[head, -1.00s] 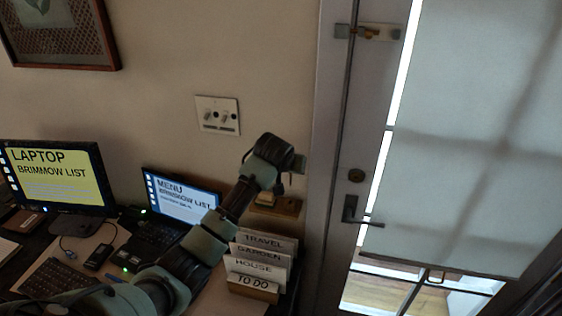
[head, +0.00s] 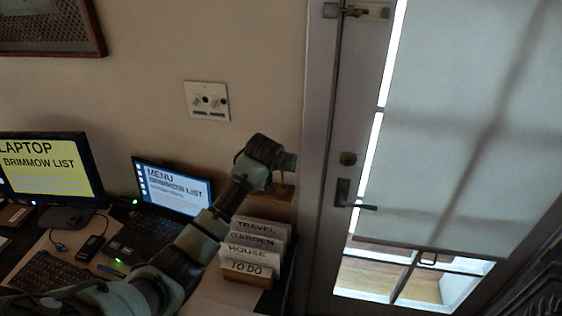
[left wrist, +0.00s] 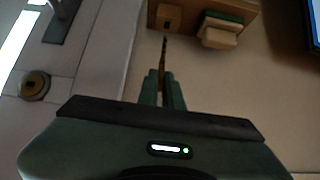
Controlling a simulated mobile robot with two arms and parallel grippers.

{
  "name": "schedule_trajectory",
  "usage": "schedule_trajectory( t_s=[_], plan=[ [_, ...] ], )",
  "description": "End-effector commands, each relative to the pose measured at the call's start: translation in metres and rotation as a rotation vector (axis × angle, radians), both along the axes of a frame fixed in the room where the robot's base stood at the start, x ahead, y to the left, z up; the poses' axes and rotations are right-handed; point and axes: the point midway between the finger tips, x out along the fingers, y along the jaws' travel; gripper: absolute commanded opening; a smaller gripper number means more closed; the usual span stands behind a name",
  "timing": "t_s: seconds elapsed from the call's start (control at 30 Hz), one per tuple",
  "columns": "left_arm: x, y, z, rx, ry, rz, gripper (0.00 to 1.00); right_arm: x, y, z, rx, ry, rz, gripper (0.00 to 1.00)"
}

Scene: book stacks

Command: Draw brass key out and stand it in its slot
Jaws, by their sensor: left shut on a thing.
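My left gripper (left wrist: 164,88) is shut on the brass key (left wrist: 164,56), a thin brassy strip standing out past the fingertips in the left wrist view. In the head view my left gripper (head: 287,161) is in front of the wall, just above a small wooden ledge (head: 284,194); the key cannot be made out there. The ledge also shows in the left wrist view (left wrist: 188,7), with a square plate with a dark slot (left wrist: 168,16) on it. The key's tip points toward this plate; I cannot tell how far apart they are. My right gripper is not in view.
A pale block with a green top (left wrist: 222,32) sits on the ledge beside the slot plate. A door with a handle (head: 345,195) is to the right. Below the ledge stands a labelled card rack (head: 248,270). A laptop (head: 172,190) and monitor are left. A switch plate (head: 207,100) is above.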

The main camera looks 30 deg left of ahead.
Motion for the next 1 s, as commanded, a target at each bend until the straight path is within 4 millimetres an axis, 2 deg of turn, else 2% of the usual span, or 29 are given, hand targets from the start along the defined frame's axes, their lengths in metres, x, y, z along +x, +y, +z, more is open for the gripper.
schedule_trajectory(
  t_s=[0.2, 0.73, 1.0],
  plan=[
    [0.0000, 0.0003, -0.0102, 0.001, 0.000, 0.001, 0.00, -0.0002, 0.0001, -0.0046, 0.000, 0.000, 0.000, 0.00],
    [0.0001, 0.0001, -0.0098, 0.000, 0.000, 0.000, 0.00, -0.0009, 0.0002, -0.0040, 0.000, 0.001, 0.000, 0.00],
    [-0.0002, 0.0001, -0.0085, 0.000, -0.001, 0.000, 0.00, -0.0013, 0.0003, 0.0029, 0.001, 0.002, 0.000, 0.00]
  ],
)
